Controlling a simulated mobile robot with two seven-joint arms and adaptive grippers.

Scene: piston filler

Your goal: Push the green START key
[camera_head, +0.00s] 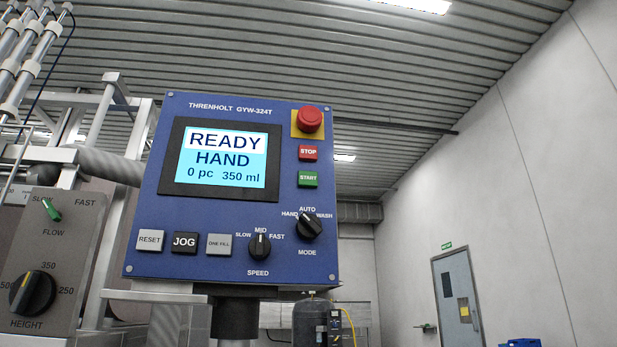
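The green START key (308,179) is a small square button on the right side of the blue control panel (220,282). It sits directly below the red STOP key (308,153) and above the MODE knob (309,225). The key is unobstructed. The panel's screen (225,158) reads READY, HAND, 0 pc, 350 ml. The MODE knob's pointer appears turned toward HAND. Neither of my grippers shows in the head view.
A red emergency stop button (310,119) on a yellow plate stands out above STOP. RESET (150,240), JOG (185,242) and ONE FILL (219,244) keys and a SPEED knob (259,246) line the panel's bottom. A grey panel (75,255) with knobs stands at left. Space right of the panel looks open.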

